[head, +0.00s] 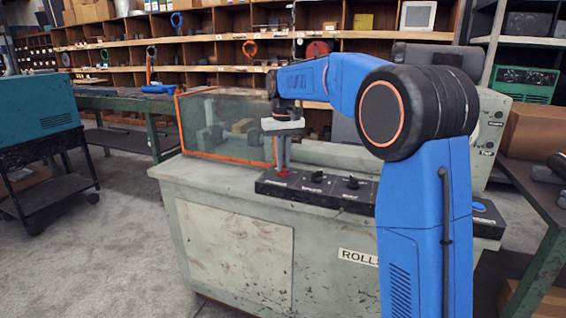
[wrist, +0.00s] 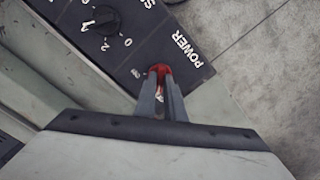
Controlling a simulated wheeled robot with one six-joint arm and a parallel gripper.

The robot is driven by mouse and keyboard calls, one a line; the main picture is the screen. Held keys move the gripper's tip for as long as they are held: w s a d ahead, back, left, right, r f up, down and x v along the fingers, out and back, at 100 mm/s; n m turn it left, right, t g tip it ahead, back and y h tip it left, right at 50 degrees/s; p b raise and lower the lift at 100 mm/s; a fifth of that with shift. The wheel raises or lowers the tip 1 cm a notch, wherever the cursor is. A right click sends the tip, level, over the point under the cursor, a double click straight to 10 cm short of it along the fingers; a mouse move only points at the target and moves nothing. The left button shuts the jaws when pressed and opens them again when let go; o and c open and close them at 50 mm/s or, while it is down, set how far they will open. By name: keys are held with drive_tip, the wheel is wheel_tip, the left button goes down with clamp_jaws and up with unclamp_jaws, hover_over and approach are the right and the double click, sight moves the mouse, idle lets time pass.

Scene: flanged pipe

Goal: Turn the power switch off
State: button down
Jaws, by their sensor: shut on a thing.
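The red power switch (wrist: 161,69) is on a black control panel (wrist: 112,58), beside the white word POWER in the wrist view. In the head view the red switch (head: 283,173) shows at the left end of the panel (head: 318,188). My gripper (wrist: 161,82) points down at the panel with its two grey fingers close together, shut on the red switch. In the head view my gripper (head: 284,165) stands over the same spot. The fingers hide part of the switch, so I cannot tell which way it is set.
A black dial (wrist: 103,20) sits beside the switch on the panel. A clear guard with an orange frame (head: 226,125) stands behind and left on the pale green machine (head: 235,235). A teal cabinet (head: 38,112) is at the left. Grey floor is open at front left.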

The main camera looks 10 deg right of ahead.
drive_tip(key=shift+n, duration=0.5)
drive_tip(key=c, duration=1.8)
unclamp_jaws()
drive_tip(key=shift+c, duration=0.2)
drive_tip(key=shift+r, duration=0.15)
wheel_tip(320, 180, up, 17)
drive_tip(key=shift+r, duration=0.1)
